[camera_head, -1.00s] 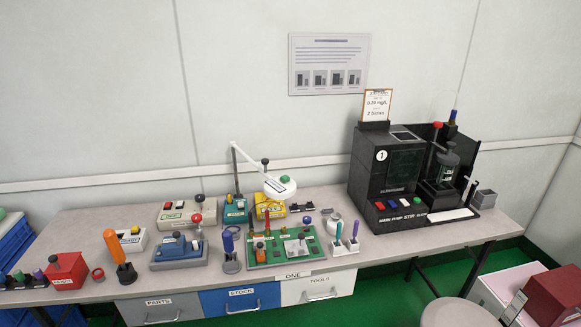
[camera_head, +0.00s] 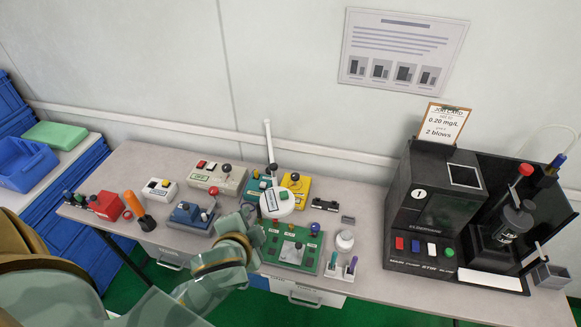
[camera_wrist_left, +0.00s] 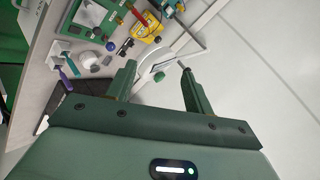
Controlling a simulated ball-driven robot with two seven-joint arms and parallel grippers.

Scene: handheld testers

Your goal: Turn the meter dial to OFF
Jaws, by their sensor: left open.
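A yellow boxed device (camera_head: 297,184) with a dark knob stands at the back of the bench, and it also shows in the wrist view (camera_wrist_left: 146,27). It may be the meter; I cannot read any dial setting or OFF mark. A teal device (camera_head: 254,188) stands left of it, partly behind a white lamp head. My left gripper (camera_head: 256,222) is in front of the lamp head, above the bench. In the wrist view its two fingers (camera_wrist_left: 157,76) are apart with nothing held between them. My right gripper is not in view.
The white lamp head (camera_head: 277,203) and its arm stand close to my left gripper. A green board (camera_head: 292,249) lies in front. A blue device (camera_head: 190,216) is left; a large black machine (camera_head: 433,205) is right.

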